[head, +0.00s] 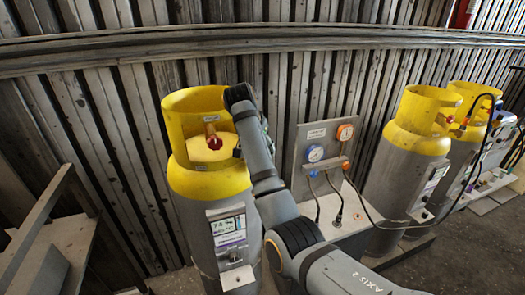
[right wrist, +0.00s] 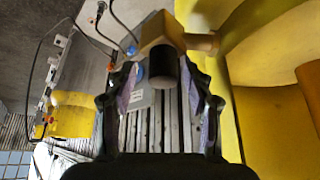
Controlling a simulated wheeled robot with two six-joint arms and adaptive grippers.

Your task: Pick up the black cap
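The black cap (right wrist: 164,69) is a short dark cylinder on the end of a brass valve outlet (right wrist: 162,33), in the upper middle of the right wrist view. My right gripper (right wrist: 163,82) is open, with one finger on each side of the cap and a visible gap to both. In the head view my right arm reaches up from the lower right to the yellow collar of the front gas cylinder (head: 184,178). There the gripper and the cap are hidden by the arm and collar. A red valve knob (head: 213,142) shows inside the collar. My left gripper is not in view.
A gauge panel (head: 319,150) with hoses stands right of the front cylinder. More yellow-topped cylinders (head: 416,140) stand further right. A corrugated wall (head: 130,120) is close behind. The yellow collar (right wrist: 272,110) lies close to the right finger in the wrist view.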

